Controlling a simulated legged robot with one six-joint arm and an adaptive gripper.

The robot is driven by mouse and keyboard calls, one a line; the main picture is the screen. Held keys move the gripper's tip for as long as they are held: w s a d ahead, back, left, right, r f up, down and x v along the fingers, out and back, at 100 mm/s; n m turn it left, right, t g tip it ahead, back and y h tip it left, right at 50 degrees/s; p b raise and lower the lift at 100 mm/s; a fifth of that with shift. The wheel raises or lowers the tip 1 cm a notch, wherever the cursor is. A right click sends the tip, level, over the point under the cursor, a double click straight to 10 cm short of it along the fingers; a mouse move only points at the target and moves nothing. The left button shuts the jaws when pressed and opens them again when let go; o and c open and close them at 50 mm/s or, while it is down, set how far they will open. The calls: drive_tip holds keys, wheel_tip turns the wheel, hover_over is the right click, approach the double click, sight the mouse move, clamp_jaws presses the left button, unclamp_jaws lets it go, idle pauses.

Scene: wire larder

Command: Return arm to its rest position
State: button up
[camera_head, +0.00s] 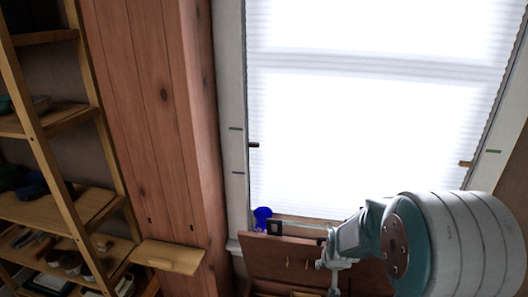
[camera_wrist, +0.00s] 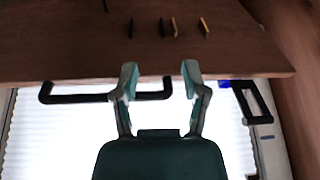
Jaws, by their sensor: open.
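My gripper (camera_wrist: 160,82) is open and empty in the wrist view, its two pale fingertips apart in front of the edge of a wooden board (camera_wrist: 60,45). A dark handle bar (camera_wrist: 75,98) lies behind the fingers; I cannot tell its exact distance, but nothing is held between them. In the head view my arm reaches in from the lower right, in front of the window. The gripper end (camera_head: 335,262) is seen small beside a wooden panel (camera_head: 270,258) below the window.
A bright window with a pleated blind (camera_head: 360,120) fills the upper right. A blue object (camera_head: 262,217) stands at its lower left corner. A wooden shelf unit (camera_head: 60,200) with bowls and small items is at left. A small wooden ledge (camera_head: 168,257) juts from the plank wall.

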drive_tip(key=s+a+r, duration=0.1)
drive_tip(key=s+r, duration=0.9)
drive_tip(key=s, duration=0.3)
drive_tip(key=s+a+r+n, duration=0.1)
drive_tip(key=s+r, duration=1)
drive_tip(key=s, duration=0.2)
drive_tip(key=shift+a+t, duration=0.3)
